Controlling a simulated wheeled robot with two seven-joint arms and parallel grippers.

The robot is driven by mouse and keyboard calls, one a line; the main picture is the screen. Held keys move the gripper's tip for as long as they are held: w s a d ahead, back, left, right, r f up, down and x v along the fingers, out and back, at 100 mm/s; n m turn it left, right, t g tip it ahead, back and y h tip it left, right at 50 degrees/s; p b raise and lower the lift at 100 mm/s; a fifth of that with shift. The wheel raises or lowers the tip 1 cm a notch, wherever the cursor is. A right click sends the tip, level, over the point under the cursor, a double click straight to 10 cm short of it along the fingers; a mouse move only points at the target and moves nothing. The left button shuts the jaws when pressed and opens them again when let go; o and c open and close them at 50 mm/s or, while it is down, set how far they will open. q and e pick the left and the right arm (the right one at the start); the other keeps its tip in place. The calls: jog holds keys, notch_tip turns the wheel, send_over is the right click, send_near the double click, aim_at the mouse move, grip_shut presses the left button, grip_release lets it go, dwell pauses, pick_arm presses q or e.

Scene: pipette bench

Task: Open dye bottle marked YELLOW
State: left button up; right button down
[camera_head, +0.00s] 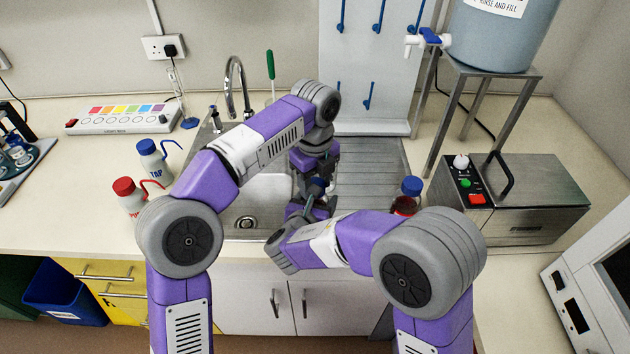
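No bottle that I can read as marked YELLOW shows in the head view. A bottle with a blue cap and dark red contents (406,204) stands at the right of the sink, partly behind my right arm; no label on it is readable. My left gripper (316,190) points down over the front of the sink area. My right forearm reaches left across the sink's front edge, close below the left gripper. The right gripper's fingers are hidden or merge with the left one.
A TAP bottle with a blue cap (153,161) and a red-capped wash bottle (130,197) stand left of the sink (270,190). A colour-strip box (122,119) lies behind. At right are a metal unit (530,195) and a tank (492,38) on a stand.

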pick_arm(q)
jog(key=o, duration=1.2)
jog(key=shift+r, duration=2.25)
pick_arm(e)
grip_release()
